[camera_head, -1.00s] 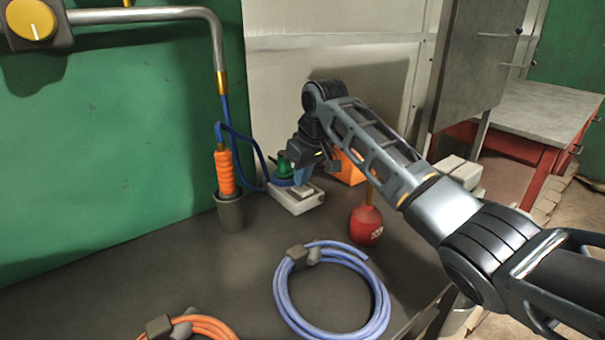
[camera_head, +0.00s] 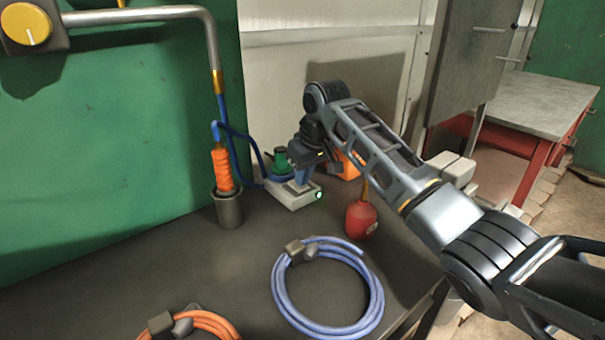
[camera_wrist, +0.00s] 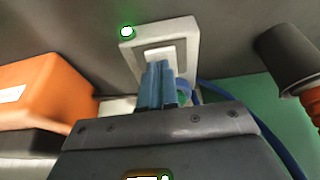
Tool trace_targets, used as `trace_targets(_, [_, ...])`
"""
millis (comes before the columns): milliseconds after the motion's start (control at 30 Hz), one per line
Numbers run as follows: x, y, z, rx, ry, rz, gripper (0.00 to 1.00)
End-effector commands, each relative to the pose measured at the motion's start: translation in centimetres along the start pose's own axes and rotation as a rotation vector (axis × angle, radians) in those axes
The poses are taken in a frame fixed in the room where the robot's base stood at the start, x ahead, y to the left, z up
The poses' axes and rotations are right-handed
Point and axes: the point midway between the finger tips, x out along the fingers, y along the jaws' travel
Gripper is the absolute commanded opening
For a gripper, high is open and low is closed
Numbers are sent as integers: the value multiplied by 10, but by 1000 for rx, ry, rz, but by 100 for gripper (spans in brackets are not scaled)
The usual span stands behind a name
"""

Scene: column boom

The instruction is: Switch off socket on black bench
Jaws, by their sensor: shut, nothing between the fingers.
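The socket (camera_head: 292,199) is a small pale box on the black bench (camera_head: 180,280), near the back wall. A green light (camera_head: 319,195) glows at its right end. In the wrist view the socket (camera_wrist: 188,38) shows a white rocker (camera_wrist: 152,55) in a grey recess, and the green light (camera_wrist: 127,32) at a corner. My gripper (camera_head: 301,182) is shut and empty, pointing down over the socket. In the wrist view its blue fingertips (camera_wrist: 157,68) overlap the near end of the rocker. I cannot tell whether they press it.
A green plug-like part (camera_head: 281,160) with a blue cable is behind the socket. An orange box (camera_head: 346,163) and a red bottle (camera_head: 361,219) stand to the right. A grey cup (camera_head: 228,210) with an orange handle stands left. A blue coil (camera_head: 278,285) lies in front.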

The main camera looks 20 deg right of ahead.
Motion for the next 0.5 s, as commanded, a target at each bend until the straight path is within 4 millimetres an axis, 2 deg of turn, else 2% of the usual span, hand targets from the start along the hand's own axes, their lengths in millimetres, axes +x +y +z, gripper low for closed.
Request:
trace_targets(167, [-11, -1, -5, -1, 1, 0, 0])
trace_targets(433, [-44, -5, -20, 0, -1, -1, 0])
trace_targets(500, [-53, -4, -18, -2, 3, 0, 0])
